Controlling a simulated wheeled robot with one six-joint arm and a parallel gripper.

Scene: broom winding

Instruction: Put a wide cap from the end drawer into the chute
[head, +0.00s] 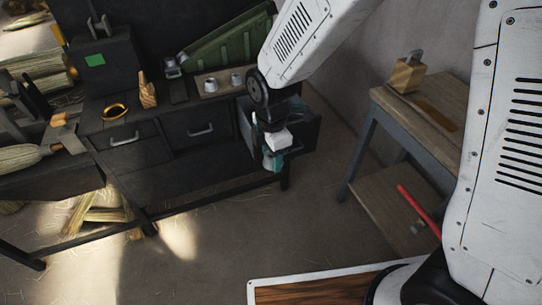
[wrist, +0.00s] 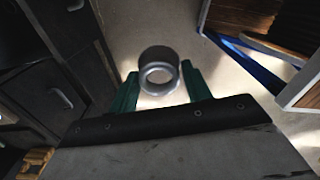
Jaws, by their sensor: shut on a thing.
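A grey ring-shaped cap (wrist: 158,56) sits between the green fingers of my gripper (wrist: 161,84) in the wrist view, and the floor shows through its hole. In the head view my gripper (head: 272,163) points down in front of the open end drawer (head: 308,125) at the right of the dark bench; my gripper is shut on the cap. The cap cannot be made out clearly there. The drawer's inside is mostly hidden by my arm. A green sloped trough (head: 222,50), seemingly the chute, stands at the back of the bench, partly behind my arm.
Two small pale cups (head: 211,84) stand on a board on the bench (head: 172,107). A wooden side table (head: 430,110) with a brass block (head: 406,75) stands right. Floor between is clear.

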